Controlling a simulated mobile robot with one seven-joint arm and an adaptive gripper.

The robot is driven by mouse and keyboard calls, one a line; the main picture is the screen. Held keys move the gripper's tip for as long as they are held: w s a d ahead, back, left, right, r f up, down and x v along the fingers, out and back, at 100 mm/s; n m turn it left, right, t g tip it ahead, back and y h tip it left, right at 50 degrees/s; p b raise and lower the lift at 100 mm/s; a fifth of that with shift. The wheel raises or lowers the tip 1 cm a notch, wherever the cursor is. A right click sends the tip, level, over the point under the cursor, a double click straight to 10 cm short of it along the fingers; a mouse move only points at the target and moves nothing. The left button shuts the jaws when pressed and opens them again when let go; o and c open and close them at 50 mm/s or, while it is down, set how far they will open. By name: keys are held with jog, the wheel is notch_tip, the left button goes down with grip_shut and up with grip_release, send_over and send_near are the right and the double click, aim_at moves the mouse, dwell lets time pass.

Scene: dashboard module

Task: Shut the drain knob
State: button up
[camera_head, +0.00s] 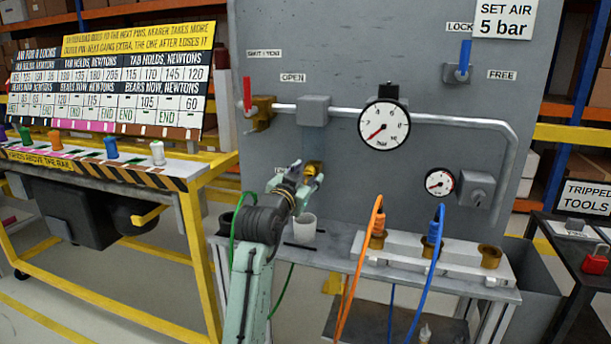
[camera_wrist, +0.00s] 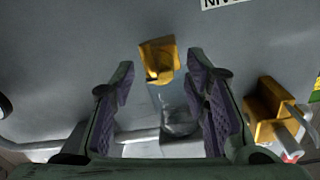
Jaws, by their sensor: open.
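The drain knob (camera_head: 313,168) is a small brass piece low on the grey panel, below the grey block on the pipe. In the wrist view the brass drain knob (camera_wrist: 157,60) shows ahead of my gripper, between the lines of its two fingers. My gripper (camera_head: 304,178) is open beside the knob in the head view, and its fingers partly cover the area. In the wrist view my gripper (camera_wrist: 160,88) has its pads spread wide with nothing held. The fingers look apart from the knob. I cannot tell the knob's turned position.
A brass valve (camera_head: 262,112) with a red lever (camera_head: 247,95) stands left; it also shows in the wrist view (camera_wrist: 268,105). A clear bowl (camera_wrist: 178,110) sits near the knob. A white cup (camera_head: 304,228) stands on the bench below. Gauges (camera_head: 384,124) and orange and blue hoses are right.

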jog(key=shift+c, duration=0.3)
grip_shut()
dwell(0.5)
jog(key=n+p, duration=0.2)
jog(key=n, duration=0.2)
jog(key=shift+r+n+p, duration=0.1)
jog(key=shift+n+p, duration=0.3)
jog(key=n+p, duration=0.2)
jog(key=n, duration=0.2)
jog(key=shift+n+p, duration=0.3)
jog(key=shift+p, duration=0.05)
jog(key=n+p, duration=0.3)
jog(key=n, duration=0.1)
jog(key=shift+n+t, duration=0.3)
jog(key=shift+n, duration=0.1)
jog(key=shift+n+y+p, duration=0.3)
jog(key=shift+n+p, duration=1.2)
jog(key=shift+n, duration=0.6)
